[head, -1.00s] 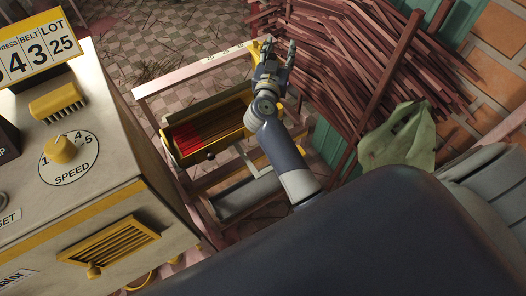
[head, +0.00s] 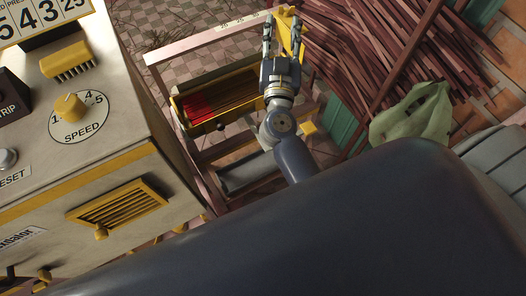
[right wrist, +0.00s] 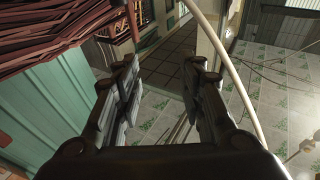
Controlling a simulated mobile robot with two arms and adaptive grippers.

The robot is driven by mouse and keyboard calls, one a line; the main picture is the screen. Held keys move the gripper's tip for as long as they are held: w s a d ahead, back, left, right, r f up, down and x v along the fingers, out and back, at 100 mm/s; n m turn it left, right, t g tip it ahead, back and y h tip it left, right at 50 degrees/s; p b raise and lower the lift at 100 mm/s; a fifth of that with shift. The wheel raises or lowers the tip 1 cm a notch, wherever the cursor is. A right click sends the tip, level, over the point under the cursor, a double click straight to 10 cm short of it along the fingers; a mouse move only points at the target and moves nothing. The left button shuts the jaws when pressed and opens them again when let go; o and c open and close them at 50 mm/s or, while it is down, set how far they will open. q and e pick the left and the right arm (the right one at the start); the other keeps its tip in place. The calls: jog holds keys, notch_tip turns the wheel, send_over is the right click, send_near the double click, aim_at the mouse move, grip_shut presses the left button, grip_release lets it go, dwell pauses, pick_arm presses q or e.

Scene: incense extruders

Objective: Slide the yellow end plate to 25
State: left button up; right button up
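The rail (head: 208,38) carries small printed numbers near the plate, too small to read surely.
A yellow-edged tray (head: 186,119) with red and brown sticks sits in the wooden frame. A machine with a speed dial (head: 70,107) stands at left. Bundled brown sticks (head: 385,50) lean at right, near a green cloth (head: 415,115). My dark body fills the foreground.

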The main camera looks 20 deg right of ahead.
jog(key=s+a+r+n+t+y, duration=0.1)
jog(key=a+r+n+t+y, duration=0.25)
jog(key=a+n+y, duration=0.45)
jog(key=s+a+f+n+g+y, duration=0.45)
jog(key=a+f+y, duration=0.25)
jog(key=a+y, duration=0.2)
jog(key=s+d+f+m+g+h, duration=0.1)
jog(key=s+d+f+g+h, duration=0.1)
jog(key=s+f+g, duration=0.3)
jog(key=s+d+f+m+g+h, duration=0.1)
jog(key=s+f+g+h, duration=0.1)
jog(key=s+f+g, duration=0.3)
jog(key=shift+s+d+f, duration=0.35)
jog(key=shift+s+f, duration=1.3)
jog(key=shift+f, duration=2.1)
